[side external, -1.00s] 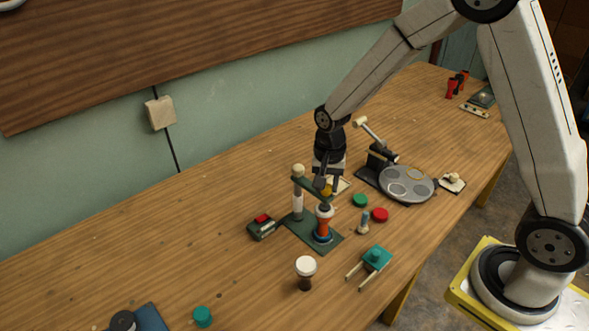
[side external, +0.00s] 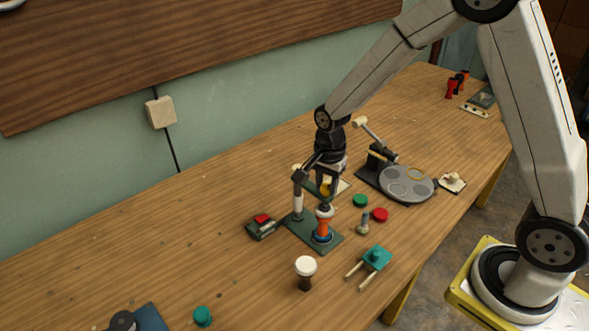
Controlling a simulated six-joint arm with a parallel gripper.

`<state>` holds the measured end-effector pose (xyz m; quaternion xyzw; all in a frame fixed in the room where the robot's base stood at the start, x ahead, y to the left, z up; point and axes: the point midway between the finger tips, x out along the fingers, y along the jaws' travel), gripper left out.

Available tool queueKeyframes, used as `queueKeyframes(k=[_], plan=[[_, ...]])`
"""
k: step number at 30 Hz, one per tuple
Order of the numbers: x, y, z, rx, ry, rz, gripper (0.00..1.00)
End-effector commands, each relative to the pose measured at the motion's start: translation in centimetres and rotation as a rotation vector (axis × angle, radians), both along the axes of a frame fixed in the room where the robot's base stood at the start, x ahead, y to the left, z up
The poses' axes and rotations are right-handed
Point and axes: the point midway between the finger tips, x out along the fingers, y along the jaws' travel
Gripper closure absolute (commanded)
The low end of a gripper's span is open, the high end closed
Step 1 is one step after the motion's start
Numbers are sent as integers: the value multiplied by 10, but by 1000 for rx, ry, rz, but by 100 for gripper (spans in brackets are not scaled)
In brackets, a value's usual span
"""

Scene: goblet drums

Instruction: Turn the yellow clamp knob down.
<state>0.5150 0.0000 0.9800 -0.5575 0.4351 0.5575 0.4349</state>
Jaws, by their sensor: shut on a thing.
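The yellow clamp knob (side external: 326,187) is at the top of a small clamp stand with a green base plate (side external: 301,232) and a white-and-dark post (side external: 297,202). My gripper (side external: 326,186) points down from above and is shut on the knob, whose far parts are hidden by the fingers. Below the knob, a small orange goblet drum (side external: 322,228) with a pale top and a blue ring at its foot stands upright on the base plate.
A grey turntable disc (side external: 405,184) stands to the right. Green (side external: 360,200) and red (side external: 380,215) discs, a teal two-legged piece (side external: 375,258), a white-topped dark drum (side external: 305,270) and a red-topped box (side external: 262,226) lie close around. The table's left is largely clear.

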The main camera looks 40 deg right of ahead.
Motion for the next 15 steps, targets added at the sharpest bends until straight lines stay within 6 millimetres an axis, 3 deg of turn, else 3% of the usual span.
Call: queueKeyframes(k=[3, 4, 7, 15], plan=[[0, 0, 0, 1, 1, -1, 100], [0, 0, 0, 1, 1, -1, 54], [0, 0, 0, 1, 0, 0, 24], [0, 0, 0, 0, 0, 1, 24]])
